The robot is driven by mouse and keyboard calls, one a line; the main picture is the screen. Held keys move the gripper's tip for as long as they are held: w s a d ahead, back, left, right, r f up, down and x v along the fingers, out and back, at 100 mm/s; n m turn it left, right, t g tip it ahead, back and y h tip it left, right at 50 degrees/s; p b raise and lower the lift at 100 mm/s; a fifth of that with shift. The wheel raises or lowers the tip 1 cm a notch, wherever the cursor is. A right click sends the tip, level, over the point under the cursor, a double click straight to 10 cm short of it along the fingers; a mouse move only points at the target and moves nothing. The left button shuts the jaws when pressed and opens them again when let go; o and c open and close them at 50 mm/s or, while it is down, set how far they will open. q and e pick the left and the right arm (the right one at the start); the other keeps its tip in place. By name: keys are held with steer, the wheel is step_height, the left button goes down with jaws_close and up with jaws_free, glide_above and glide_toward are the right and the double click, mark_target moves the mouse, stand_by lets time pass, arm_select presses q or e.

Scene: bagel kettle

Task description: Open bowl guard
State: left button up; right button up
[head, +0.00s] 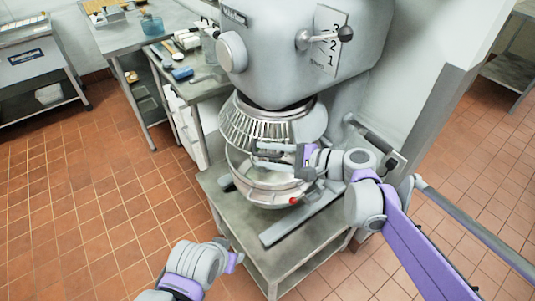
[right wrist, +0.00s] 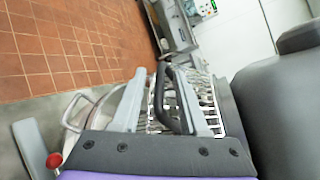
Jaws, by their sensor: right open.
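The bowl guard (head: 240,125) is a ring of metal wires around the front of the mixer (head: 290,50), above the steel bowl (head: 255,187). It shows side-on in the right wrist view (right wrist: 203,95). My right gripper (head: 258,150) is at the front of the guard, over the bowl's rim. In the right wrist view its two fingers (right wrist: 163,100) are apart, with a dark curved handle (right wrist: 172,92) showing between them. Whether they touch the handle I cannot tell. My left gripper (head: 236,256) is low in front of the mixer's table, away from the guard; its fingers are unclear.
The mixer stands on a metal table (head: 290,262). A red knob (head: 292,201) sits beside the bowl. A speed lever (head: 344,34) is on the mixer's upper side. A side table (head: 205,85) with small items stands at left. The tiled floor (head: 90,200) at left is clear.

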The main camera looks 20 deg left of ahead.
jaws_close()
steer(key=shift+s+f, duration=0.1)
stand_by(1.3)
